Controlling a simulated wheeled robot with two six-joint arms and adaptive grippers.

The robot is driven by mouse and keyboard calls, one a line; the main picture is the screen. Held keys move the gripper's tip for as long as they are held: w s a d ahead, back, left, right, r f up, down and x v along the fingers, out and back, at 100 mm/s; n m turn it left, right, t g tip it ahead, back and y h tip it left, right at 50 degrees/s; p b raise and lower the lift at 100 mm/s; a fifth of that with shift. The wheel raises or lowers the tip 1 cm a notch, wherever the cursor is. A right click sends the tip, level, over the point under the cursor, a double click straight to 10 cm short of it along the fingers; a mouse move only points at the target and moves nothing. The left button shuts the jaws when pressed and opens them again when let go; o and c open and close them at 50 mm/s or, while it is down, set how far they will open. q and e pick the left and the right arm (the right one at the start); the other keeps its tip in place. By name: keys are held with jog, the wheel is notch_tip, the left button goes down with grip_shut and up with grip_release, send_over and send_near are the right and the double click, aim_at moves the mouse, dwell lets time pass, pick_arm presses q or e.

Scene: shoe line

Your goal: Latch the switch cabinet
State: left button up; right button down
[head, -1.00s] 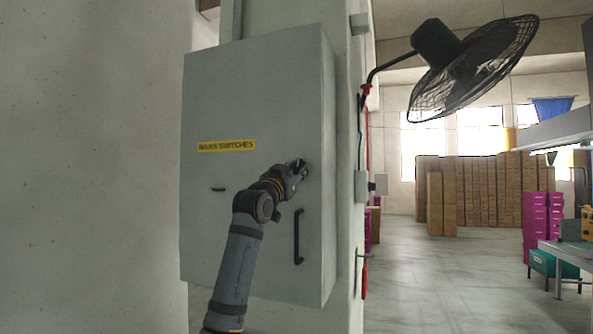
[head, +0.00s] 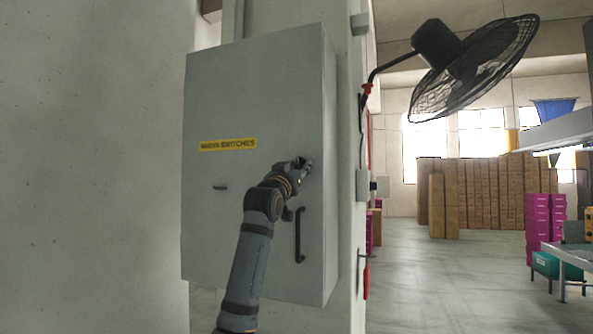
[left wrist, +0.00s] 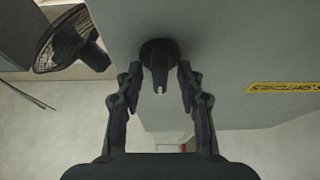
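The grey switch cabinet (head: 255,95) hangs on the pillar with its door lying flat against the box; I cannot tell whether it is latched. A yellow label (head: 228,145) and a black bar handle (head: 298,235) are on the door. In the left wrist view a dark round latch knob (left wrist: 160,52) with a projecting grip stands out from the door. My left gripper (left wrist: 160,78) is open, with one finger on each side of the knob and small gaps visible. In the head view my left gripper (head: 304,166) is at the door's right side, above the bar handle, and hides the knob.
A small dark fitting (head: 220,188) is on the door's left part. A black fan (head: 470,65) juts from the pillar at upper right, and it also shows in the left wrist view (left wrist: 70,40). The floor (head: 440,285) to the right is clear.

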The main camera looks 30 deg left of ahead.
pick_arm(q)
jog(key=v, duration=1.2)
jog(key=shift+w, duration=0.1)
